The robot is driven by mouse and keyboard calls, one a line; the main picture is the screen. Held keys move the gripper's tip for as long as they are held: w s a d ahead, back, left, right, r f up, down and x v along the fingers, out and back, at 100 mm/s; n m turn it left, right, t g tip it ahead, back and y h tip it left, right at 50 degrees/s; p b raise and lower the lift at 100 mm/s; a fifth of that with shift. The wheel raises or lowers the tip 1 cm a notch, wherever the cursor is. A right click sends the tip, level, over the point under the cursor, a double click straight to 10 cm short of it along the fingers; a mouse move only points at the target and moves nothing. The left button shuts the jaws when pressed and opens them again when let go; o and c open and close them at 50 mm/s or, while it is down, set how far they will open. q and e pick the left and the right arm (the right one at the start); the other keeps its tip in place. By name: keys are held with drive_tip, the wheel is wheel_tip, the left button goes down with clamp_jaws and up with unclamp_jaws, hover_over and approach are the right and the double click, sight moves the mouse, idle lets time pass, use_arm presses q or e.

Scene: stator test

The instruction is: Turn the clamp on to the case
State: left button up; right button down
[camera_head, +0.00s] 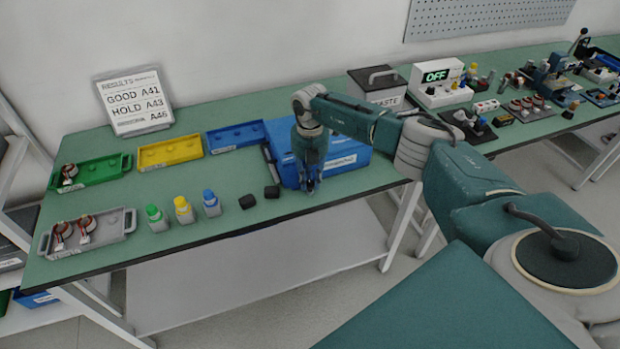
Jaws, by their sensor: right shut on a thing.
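The blue case (345,158) stands closed on the green bench, near its front edge, with a pale label on its front. My right gripper (310,186) points down at the left part of the case's front. It is shut on the clamp there, and its fingers hide the clamp, so I cannot tell how far the clamp is turned. My right arm passes over the case and hides part of its top. My left gripper is not in view.
Two small black blocks (271,191) and bottles with blue (211,203), yellow (183,210) and green (157,218) caps stand left of the gripper. Green (125,165), yellow (171,166) and blue (236,148) trays lie behind. A grey tray (105,238) holds parts. A waste bin (385,101) stands behind right.

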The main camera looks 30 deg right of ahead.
sight(310, 183)
idle(0.4)
drive_tip(key=c, duration=1.5)
unclamp_jaws()
drive_tip(key=shift+r, duration=0.1)
drive_tip(key=shift+r, duration=3.95)
